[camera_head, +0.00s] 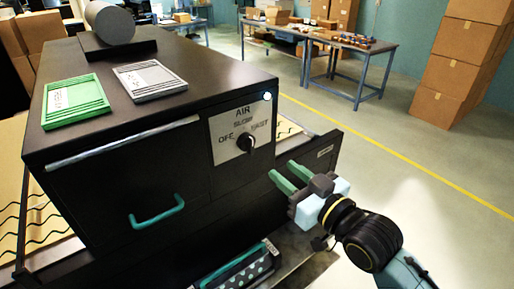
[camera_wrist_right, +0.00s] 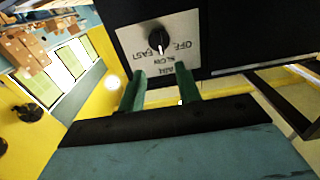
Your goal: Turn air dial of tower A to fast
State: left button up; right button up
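The air dial (camera_head: 246,142) is a black round knob on a pale panel (camera_head: 228,155) marked OFF, SLOW and FAST, on the black cabinet's front. In the right wrist view the dial (camera_wrist_right: 157,37) shows a small white mark that seems to lie toward SLOW, though it is too small to be sure. My right gripper (camera_head: 285,177) has its green fingers apart and nothing between them. It is in front of the panel, apart from the dial, below and right of it in the head view. In the wrist view the dial lies beyond the fingertips (camera_wrist_right: 161,78). My left gripper is not in view.
The black cabinet (camera_head: 120,150) has a teal handle (camera_head: 158,212) and carries a green tray (camera_head: 75,100), a grey tray (camera_head: 149,78) and a grey roll (camera_head: 110,22). Tables (camera_head: 370,55) and stacked cartons (camera_head: 470,55) stand behind. Floor at the right is clear.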

aim_at(253, 146)
jog(key=x, duration=1.1)
jog(key=shift+c, duration=0.4)
grip_shut()
